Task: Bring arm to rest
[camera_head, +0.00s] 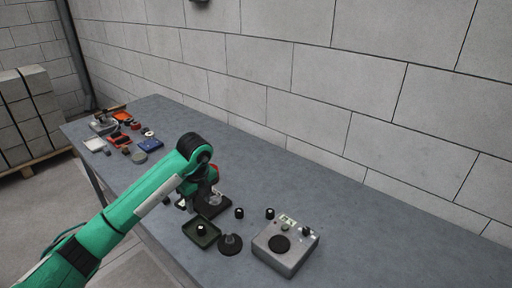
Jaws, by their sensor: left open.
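My left arm, green with a pale forearm strip, reaches in from the lower left over the grey table (375,235). Whether the gripper touches that device I cannot tell. My right gripper is not in view.
Near the arm are a dark green tray (203,232) with a small part in it, a black disc (230,245), small black knobs (239,212) and a grey box (285,246). Several small items lie at the far left. The table's right side is clear; a block wall (300,70) runs behind.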

